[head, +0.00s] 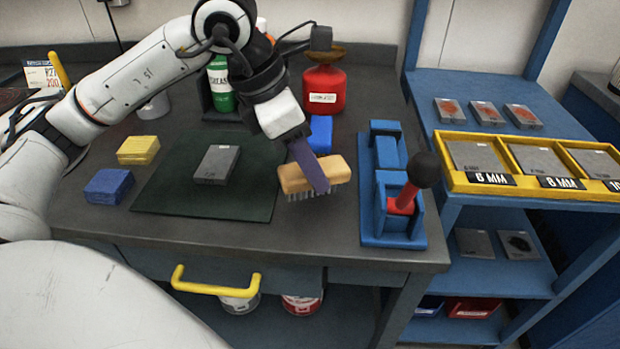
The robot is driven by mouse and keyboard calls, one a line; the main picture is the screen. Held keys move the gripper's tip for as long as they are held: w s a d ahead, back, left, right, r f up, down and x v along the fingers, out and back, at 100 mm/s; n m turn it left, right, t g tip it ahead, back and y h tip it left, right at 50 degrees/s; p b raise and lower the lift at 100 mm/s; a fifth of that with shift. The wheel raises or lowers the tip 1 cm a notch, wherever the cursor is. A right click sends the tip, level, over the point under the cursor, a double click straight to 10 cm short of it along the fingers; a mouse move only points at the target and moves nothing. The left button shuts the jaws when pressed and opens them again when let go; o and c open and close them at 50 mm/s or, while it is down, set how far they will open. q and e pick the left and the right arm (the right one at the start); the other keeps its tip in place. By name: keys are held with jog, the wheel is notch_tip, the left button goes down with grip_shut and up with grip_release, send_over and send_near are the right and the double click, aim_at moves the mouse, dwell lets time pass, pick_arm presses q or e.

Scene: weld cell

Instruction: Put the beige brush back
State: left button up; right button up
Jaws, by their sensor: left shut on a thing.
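The beige brush (341,169) has a wooden-looking block and pale bristles pointing down. My left gripper (312,172) is shut on it, with a purple finger across its front face. The brush appears held above the grey bench, just right of the dark green mat (160,200). A blue holder (393,241) stands to the right of the brush. A tool with a black knob and red lower part (406,197) sits in its front part. The rear part of the holder shows no tool. My right gripper is not in view.
A grey metal block (217,164) lies on the mat. Yellow (138,150) and blue (108,186) blocks lie to its left. A red container (324,90), a green bottle (221,85) and a blue block (320,134) stand behind. A blue shelf (500,90) holds a yellow tray (470,184).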

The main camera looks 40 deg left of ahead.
pick_arm(q)
jog(key=shift+f+b, duration=0.3)
jog(key=shift+f, duration=1.3)
jog(key=o, duration=1)
jog(key=shift+r, duration=0.1)
jog(key=shift+r, duration=0.2)
jog(key=p+v, duration=0.1)
jog(key=v, duration=1.1)
jog(key=shift+p, duration=0.4)
